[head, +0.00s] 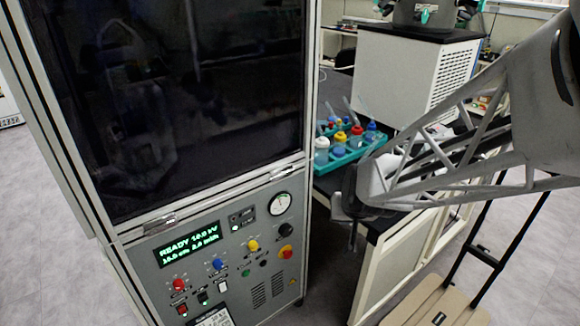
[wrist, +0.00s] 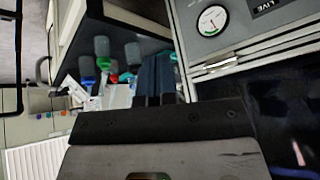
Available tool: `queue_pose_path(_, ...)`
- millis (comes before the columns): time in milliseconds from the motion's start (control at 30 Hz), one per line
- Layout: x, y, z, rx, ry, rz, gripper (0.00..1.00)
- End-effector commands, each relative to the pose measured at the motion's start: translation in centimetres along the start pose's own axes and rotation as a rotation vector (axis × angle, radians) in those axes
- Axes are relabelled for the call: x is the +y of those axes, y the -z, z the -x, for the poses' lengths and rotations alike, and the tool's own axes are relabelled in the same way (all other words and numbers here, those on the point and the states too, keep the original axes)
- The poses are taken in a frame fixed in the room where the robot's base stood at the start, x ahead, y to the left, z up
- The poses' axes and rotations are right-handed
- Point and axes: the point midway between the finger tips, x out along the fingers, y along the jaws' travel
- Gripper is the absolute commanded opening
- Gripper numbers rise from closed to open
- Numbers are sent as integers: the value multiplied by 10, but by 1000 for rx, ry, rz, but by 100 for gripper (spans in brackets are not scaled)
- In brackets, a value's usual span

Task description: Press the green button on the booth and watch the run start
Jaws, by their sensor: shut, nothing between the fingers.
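The booth is a tall grey cabinet with a dark window (head: 190,90) and a control panel (head: 150,290) below it. Its lit green display (head: 189,243) reads READY 10.0 kV. A small round green button (head: 248,274) sits low on the panel, left of a black one. In the wrist view my gripper (wrist: 158,62) is shut and empty. The green button does not show there.
A round gauge (head: 280,203) tops the panel and also shows in the wrist view (wrist: 211,20). A teal rack (head: 352,155) of bottles stands on the dark bench behind my gripper. A white unit (head: 385,80) is behind. A beige trolley (head: 450,300) stands front right.

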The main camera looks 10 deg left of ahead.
Motion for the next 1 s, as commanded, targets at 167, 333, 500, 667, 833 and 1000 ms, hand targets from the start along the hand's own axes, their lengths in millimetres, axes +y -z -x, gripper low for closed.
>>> queue_pose_path(167, -15, 8, -35, 34, 5, 14, 0)
queue_pose_path(333, -28, 14, -67, 70, 6, 25, 0)
queue_pose_path(500, -42, 19, -99, 108, 3, 38, 0)
queue_pose_path(667, -55, 20, -128, 142, -2, 50, 0)
queue_pose_path(833, -69, 18, -160, 176, -12, 64, 0)
queue_pose_path(1000, -83, 15, -190, 213, -24, 79, 0)
